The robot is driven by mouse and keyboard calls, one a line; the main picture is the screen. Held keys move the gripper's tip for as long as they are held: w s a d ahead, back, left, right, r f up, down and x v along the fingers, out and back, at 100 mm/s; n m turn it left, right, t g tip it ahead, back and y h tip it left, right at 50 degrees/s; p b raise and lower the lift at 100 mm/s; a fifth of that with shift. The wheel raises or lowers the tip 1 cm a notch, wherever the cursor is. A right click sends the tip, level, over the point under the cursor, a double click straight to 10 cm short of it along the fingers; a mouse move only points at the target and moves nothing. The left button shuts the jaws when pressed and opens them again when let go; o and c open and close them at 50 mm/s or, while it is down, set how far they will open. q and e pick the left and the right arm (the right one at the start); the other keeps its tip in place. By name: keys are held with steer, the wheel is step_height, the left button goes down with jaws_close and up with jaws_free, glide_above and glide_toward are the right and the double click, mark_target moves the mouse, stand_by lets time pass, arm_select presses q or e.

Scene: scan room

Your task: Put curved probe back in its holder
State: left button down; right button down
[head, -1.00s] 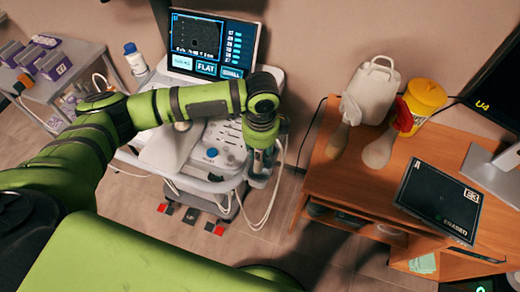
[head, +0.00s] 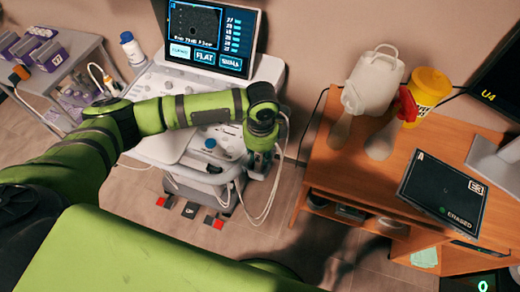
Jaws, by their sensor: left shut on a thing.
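The ultrasound machine (head: 215,155) stands at the centre, with a lit screen (head: 205,38) above its control panel. My left arm reaches across it from the left. My left gripper (head: 262,152) points down at the right edge of the machine, mostly hidden behind its own wrist. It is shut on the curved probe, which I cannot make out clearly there. The probe holder at that edge is also largely covered by my wrist. Pale cables hang beside and below the gripper. Whether the probe touches the holder cannot be told. My right gripper is not in view.
A grey trolley (head: 75,75) stands at left. Floor shows between machine and desk.

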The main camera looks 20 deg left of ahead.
arm_select(q)
steer(key=shift+f, duration=0.1)
stand_by(0.4)
steer(key=shift+f, duration=0.3)
stand_by(0.4)
steer(key=c, duration=0.9)
jaws_free()
step_height(320, 180, up, 12)
steer(key=shift+d+r, duration=0.1)
steer(key=shift+d, duration=0.05)
stand_by(0.6)
